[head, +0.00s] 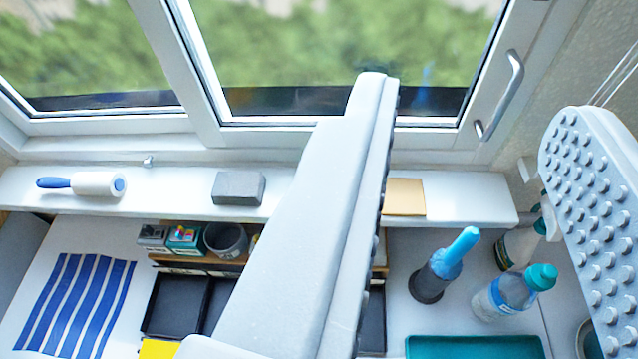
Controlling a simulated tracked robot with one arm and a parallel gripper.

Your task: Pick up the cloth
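A blue-and-white striped cloth (75,305) lies flat on the white desk top at the lower left. My gripper (478,100) is open, its two long grey fingers wide apart, with studs showing on the right finger's inner face. Nothing is held between the fingers. The cloth is well to the left of both fingers, and neither finger touches it. The left finger covers the middle of the desk and part of the sill.
The window sill (460,205) holds a lint roller (97,184), a grey block (238,188) and a tan pad (404,197). Black trays (175,305) and small boxes stand right of the cloth. Bottles (512,292) and a teal tray (475,347) are at right.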

